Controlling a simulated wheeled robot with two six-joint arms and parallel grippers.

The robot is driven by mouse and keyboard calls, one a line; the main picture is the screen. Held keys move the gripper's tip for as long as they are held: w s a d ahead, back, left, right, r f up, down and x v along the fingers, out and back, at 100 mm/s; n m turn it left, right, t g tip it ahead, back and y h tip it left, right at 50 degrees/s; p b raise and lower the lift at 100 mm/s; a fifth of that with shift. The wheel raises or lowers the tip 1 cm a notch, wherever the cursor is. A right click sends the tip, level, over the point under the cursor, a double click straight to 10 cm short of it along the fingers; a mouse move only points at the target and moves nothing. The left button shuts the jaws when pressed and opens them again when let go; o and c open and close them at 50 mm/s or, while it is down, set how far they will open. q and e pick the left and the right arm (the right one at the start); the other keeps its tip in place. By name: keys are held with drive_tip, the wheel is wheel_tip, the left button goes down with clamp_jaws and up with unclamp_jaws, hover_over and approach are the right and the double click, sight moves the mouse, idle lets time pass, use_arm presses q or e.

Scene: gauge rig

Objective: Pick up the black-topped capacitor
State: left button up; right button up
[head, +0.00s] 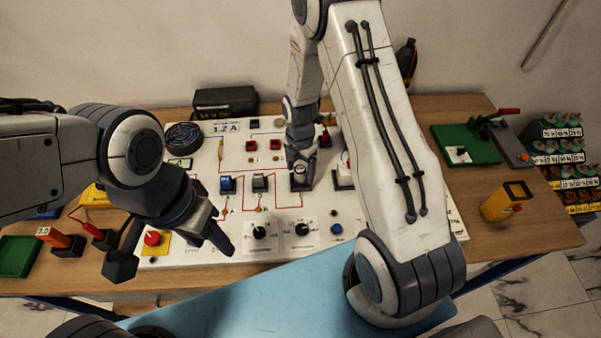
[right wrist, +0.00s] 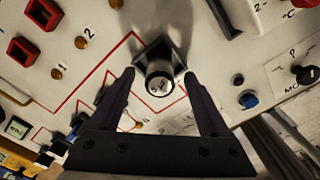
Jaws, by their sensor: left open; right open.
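A short upright cylinder (right wrist: 160,88), apparently the capacitor, stands in a black square socket (right wrist: 150,52) on the white panel. In the right wrist view it shows a pale marked face with a dark rim. My right gripper (right wrist: 158,78) is open, with one finger on each side of the cylinder and visible gaps between. In the head view, my right gripper (head: 300,162) is above the socket and partly hides the cylinder. My left gripper (head: 172,254) is open and empty over the panel's front left, around the red button (head: 152,238).
The white panel (head: 205,248) carries knobs, switches and red wiring lines. A white part (head: 343,168) in a second black socket stands to the right, partly behind my right arm. A yellow device (head: 507,201) and a green board (head: 462,146) lie on the table's right.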

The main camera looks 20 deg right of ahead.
drive_tip(key=shift+f, duration=0.45)
clamp_jaws()
drive_tip(key=shift+r, duration=0.1)
